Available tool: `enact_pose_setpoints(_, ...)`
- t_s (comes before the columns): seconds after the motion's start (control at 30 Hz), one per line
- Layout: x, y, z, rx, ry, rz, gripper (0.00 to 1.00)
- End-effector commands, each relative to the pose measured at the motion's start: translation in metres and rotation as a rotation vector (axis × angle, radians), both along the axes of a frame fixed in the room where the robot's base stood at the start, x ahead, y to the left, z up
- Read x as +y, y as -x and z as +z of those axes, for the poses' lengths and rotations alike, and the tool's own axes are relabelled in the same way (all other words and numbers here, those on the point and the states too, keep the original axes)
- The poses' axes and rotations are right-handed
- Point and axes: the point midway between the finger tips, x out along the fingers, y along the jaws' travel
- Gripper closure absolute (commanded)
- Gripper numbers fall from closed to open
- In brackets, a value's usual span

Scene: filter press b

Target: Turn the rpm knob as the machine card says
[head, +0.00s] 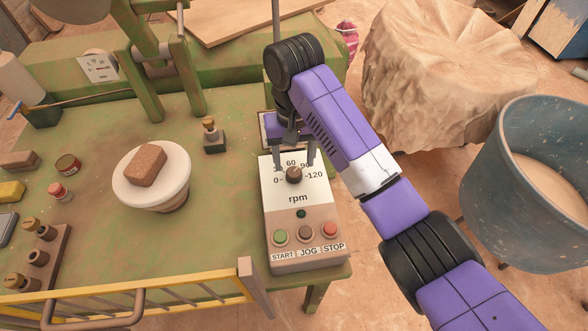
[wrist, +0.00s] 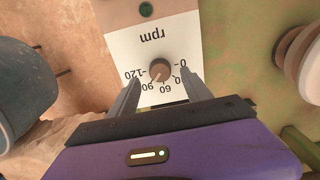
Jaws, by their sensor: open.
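The rpm knob (head: 294,175) is a small round brown knob on the white dial face (head: 297,205) of the control box. Its scale runs from 0 to 120, with 60 and 90 readable. In the wrist view the knob (wrist: 160,70) has a light pointer mark that seems to lean toward 90. My gripper (head: 296,158) is open above the knob; its fingers (wrist: 161,92) stand either side of the dial, apart from the knob. A white card (head: 98,67) is on the green machine at the upper left; its print is too small to read.
Below the dial are a green lamp (head: 301,213) and START (head: 280,237), JOG (head: 305,234) and STOP (head: 330,229) buttons. A white round stand (head: 180,185) holds a brown block to the left. A yellow rail (head: 80,297) runs in front. A blue tub (head: 500,210) stands at right.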

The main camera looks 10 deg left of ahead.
Motion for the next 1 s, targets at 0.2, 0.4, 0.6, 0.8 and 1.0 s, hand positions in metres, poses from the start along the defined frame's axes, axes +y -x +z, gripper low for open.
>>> enact_pose_setpoints(0.2, -0.001, 0.0, -0.028, 0.0, 0.0, -0.001, 0.43)
enact_pose_setpoints(0.4, 0.0, -0.001, -0.039, -0.003, -0.002, 0.0, 0.43)
enact_pose_setpoints(0.6, 0.0, -0.001, -0.04, -0.003, -0.002, 0.0, 0.43)
enact_pose_setpoints(0.8, 0.0, -0.001, -0.04, -0.003, -0.002, 0.0, 0.74)
enact_pose_setpoints(1.0, 0.0, -0.001, -0.04, -0.003, -0.002, 0.0, 1.0)
